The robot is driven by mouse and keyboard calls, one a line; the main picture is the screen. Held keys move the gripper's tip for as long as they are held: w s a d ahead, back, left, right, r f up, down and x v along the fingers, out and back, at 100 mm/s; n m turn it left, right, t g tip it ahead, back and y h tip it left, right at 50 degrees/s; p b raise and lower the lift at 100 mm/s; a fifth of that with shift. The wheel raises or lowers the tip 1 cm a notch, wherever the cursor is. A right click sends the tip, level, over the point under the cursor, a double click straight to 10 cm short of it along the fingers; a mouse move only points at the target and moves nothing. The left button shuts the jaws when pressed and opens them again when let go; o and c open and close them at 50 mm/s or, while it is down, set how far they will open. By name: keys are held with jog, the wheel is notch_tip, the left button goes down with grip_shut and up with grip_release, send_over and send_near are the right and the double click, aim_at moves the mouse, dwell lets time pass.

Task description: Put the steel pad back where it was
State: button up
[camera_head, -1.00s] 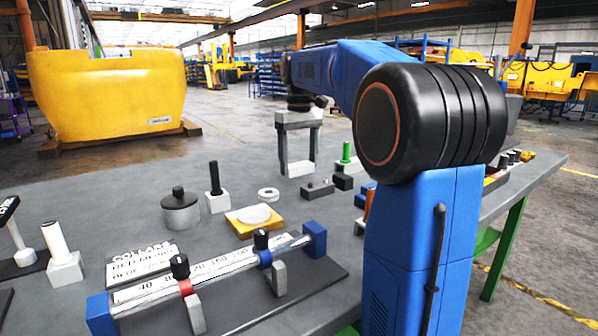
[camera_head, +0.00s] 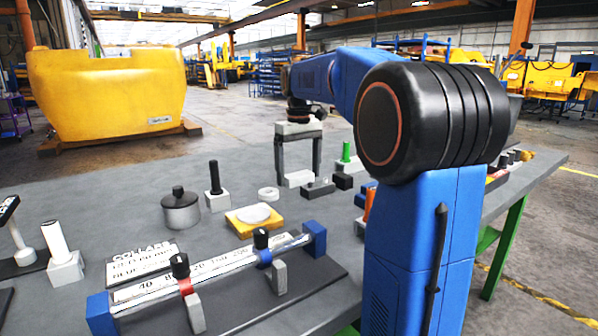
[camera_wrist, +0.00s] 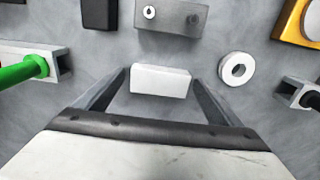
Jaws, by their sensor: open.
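A pale grey rectangular block, which looks like the steel pad (camera_head: 299,179), is at the back of the grey table. My gripper (camera_head: 297,172) points down over it. In the wrist view the pad (camera_wrist: 160,80) lies between the two fingers of my gripper (camera_wrist: 158,75), lengthwise across the gap. The fingers are open, one to each side of the pad. The pad appears to rest on the table; its underside is hidden.
Close by are a grey block with holes (camera_wrist: 172,16), a black block (camera_wrist: 99,14), a white ring (camera_wrist: 236,69) and a green-pinned holder (camera_wrist: 50,63). A yellow tray (camera_head: 241,227) and a scaled rail fixture (camera_head: 215,272) stand nearer.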

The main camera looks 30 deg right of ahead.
aim_at(299, 174)
notch_tip(299, 174, up, 12)
dwell(0.6)
jog(key=shift+r, duration=0.1)
dwell(0.4)
